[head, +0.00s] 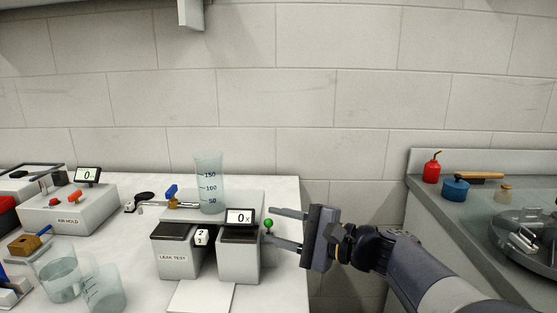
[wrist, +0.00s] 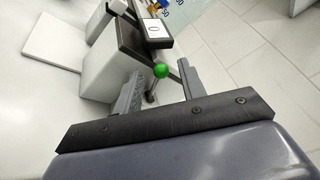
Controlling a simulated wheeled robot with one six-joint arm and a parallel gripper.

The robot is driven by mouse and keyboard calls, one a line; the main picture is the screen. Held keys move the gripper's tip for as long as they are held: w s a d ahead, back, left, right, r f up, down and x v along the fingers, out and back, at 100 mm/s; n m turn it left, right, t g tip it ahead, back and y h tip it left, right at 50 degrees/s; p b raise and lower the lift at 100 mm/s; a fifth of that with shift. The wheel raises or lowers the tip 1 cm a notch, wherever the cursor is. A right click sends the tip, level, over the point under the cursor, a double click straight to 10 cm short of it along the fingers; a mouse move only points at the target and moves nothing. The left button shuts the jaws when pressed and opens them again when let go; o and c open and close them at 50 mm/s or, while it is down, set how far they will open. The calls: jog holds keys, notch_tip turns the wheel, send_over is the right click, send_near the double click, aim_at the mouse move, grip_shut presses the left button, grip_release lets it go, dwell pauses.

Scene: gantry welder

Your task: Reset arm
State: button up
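My gripper (head: 287,229) is open, with its two fingers spread and pointing left in the head view. In the wrist view the fingers (wrist: 160,88) stand apart with a green ball knob (wrist: 161,71) on a thin stem showing between them. The same green knob (head: 268,223) shows in the head view at the right side of the leak test device (head: 239,260). I cannot tell whether a finger touches the stem.
Beakers (head: 58,276) and an air hold box (head: 68,208) are on the left. A grey counter (head: 424,191) at right holds a red oil can (head: 432,168) and a blue pot (head: 456,189). A gap separates table and counter.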

jog(key=shift+a, duration=0.1)
dwell(0.3)
jog(key=p+v, duration=0.1)
jog(key=v, duration=1)
jog(key=x, duration=1.1)
jog(key=shift+w+a+r, duration=0.1)
jog(key=shift+w+r, duration=0.05)
jog(key=shift+r, duration=0.1)
jog(key=m+p, duration=0.1)
jog(key=p, duration=0.2)
jog(key=w+m+p, duration=0.1)
jog(key=p, duration=0.2)
jog(key=shift+r+g+h, duration=0.3)
jog(key=shift+g, duration=0.1)
jog(key=shift+w, duration=0.1)
jog(key=shift+f+p, duration=0.15)
jog(key=shift+p, duration=0.2)
